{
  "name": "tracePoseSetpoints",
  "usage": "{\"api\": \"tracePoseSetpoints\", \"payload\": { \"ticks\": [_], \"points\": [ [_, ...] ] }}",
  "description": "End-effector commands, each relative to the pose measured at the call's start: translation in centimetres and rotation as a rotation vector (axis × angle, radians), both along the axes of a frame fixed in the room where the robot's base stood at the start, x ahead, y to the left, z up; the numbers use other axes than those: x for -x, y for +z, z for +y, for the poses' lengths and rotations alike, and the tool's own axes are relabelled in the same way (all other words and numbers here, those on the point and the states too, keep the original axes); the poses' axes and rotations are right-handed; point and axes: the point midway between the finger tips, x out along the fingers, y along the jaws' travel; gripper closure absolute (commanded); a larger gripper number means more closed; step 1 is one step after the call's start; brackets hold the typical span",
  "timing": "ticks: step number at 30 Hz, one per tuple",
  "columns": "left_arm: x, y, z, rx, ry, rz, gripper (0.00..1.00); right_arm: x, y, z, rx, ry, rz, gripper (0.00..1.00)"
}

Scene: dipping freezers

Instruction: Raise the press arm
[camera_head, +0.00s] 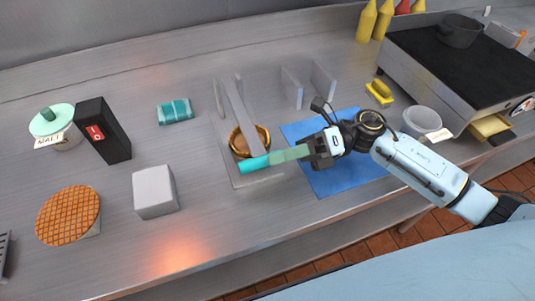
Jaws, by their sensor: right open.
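The press (232,160) stands mid-counter on a grey base plate. Its grey press arm (236,110) runs from the back upright toward the front, over a round golden-brown mould (262,136). A bright teal grip (254,164) shows at the front of the press. My right gripper (306,153) is open, just to the right of this grip. A paler green piece lies between the grip and the gripper; I cannot tell whether it belongs to the handle or a finger, or whether they touch. My left gripper is out of view.
A blue mat (350,178) lies under my right arm. Two grey upright plates (322,80) stand behind it. A grey block (155,192), a waffle (68,214), a black switch box (103,130) and a malt jar (52,125) stand left. A griddle (440,70) is back right.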

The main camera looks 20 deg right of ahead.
Motion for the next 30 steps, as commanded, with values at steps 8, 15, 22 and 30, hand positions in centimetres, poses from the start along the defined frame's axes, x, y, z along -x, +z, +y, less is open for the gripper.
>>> {"api": "tracePoseSetpoints", "payload": {
  "ticks": [8, 15, 22, 30],
  "points": [
    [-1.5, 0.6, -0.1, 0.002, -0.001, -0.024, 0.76, 0.0, 0.0, 2.4, -0.001, -0.001, 0.001, 0.57],
    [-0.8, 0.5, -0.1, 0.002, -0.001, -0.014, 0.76, 0.0, 0.0, 2.4, 0.000, -0.001, 0.001, 0.57],
    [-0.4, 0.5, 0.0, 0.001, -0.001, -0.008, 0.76, 0.1, 0.0, 2.4, 0.000, -0.001, 0.001, 0.83],
    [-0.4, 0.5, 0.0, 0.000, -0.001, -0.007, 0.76, 0.1, 0.0, 2.4, 0.000, 0.000, 0.000, 1.00]
  ]
}}
